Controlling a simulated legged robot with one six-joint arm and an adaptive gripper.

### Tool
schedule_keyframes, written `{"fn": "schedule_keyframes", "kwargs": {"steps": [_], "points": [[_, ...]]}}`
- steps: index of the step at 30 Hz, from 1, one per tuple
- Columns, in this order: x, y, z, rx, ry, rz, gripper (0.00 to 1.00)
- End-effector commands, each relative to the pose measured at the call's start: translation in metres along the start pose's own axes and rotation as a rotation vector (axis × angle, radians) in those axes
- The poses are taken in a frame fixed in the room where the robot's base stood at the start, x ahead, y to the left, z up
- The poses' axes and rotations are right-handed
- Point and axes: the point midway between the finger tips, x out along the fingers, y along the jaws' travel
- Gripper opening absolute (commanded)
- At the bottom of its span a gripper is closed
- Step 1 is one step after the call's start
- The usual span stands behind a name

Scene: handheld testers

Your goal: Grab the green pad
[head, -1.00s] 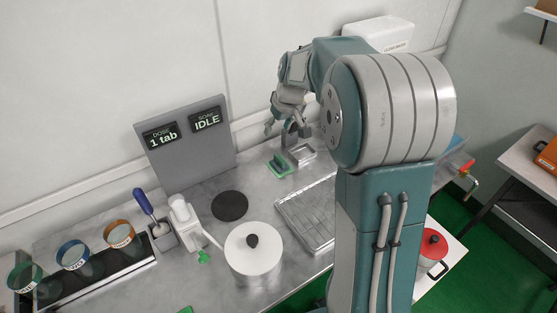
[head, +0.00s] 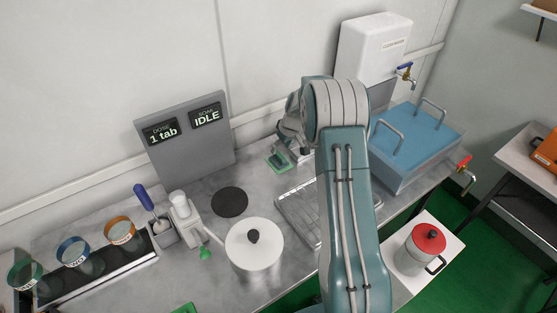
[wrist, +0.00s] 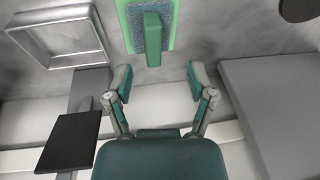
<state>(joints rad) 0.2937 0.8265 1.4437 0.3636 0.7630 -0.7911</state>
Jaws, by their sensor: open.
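The green pad (wrist: 152,38) lies flat on the grey counter, with a raised green grip on a blue-grey layer and a green edge around it. In the wrist view it is at the top, cut off by the frame edge. In the head view the pad (head: 278,162) lies near the wall, left of my arm. My gripper (wrist: 159,80) is open and empty, its two fingers apart. The near end of the pad's grip shows between and just beyond the fingertips.
A grey panel (wrist: 275,105) stands on the right. In the head view a white lidded pot (head: 254,258) and black disc (head: 230,202) stand left of a drain rack (head: 298,212).

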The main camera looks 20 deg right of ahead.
Motion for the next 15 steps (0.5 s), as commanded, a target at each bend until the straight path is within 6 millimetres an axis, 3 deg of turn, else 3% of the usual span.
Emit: {"fn": "schedule_keyframes", "kwargs": {"steps": [9,15], "points": [[0.045,0.007,-0.001,0.0,-0.001,0.0,0.71],[0.05,0.007,-0.002,0.0,0.0,0.001,0.71]]}}
